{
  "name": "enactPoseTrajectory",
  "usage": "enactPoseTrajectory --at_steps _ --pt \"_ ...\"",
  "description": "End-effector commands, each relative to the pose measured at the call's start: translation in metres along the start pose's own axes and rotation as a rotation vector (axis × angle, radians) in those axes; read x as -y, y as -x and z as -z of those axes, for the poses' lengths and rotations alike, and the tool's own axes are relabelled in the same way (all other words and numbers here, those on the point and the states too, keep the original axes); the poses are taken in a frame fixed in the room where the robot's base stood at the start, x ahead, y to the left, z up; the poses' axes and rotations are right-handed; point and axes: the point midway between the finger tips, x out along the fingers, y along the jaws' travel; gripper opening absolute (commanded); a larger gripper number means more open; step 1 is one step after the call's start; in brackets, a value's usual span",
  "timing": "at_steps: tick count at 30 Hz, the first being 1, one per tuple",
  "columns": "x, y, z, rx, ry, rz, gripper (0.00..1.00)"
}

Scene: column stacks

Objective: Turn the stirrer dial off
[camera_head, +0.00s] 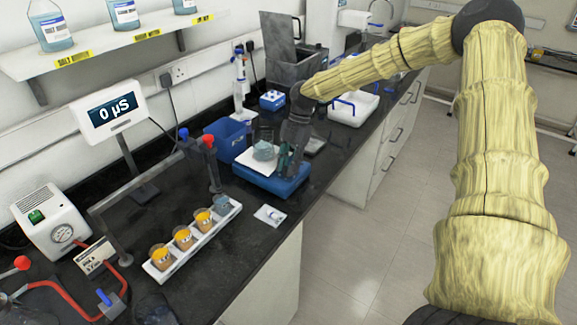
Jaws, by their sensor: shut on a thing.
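The stirrer (250,176) is a blue box with a white top plate on the black bench, in the middle of the head view. A clear beaker with a grey-blue content (264,151) stands on its plate. My gripper (285,168) points down at the right side of the stirrer, beside the beaker. Its fingers are shut at the stirrer's dial. The dial itself is hidden behind the fingers, so its setting cannot be read.
A white rack with several cups of orange content (157,265) stands in front left. A blue bin (226,133) and a pipette stand (240,88) are behind the stirrer. A small white card (269,215) lies near the bench edge. A meter display (111,110) reads 0 µS.

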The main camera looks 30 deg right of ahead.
Motion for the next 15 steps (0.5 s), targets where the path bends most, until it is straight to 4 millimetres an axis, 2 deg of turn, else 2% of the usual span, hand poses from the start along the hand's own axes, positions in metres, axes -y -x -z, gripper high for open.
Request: enactPoseTrajectory --at_steps 13,14,15 --pt "0.0001 -0.0001 -0.0006 0.001 0.009 0.004 0.03" --pt "0.0002 -0.0001 -0.0006 0.001 0.009 0.004 0.3" --pt "0.0002 -0.0001 -0.0006 0.001 0.009 0.004 0.36"
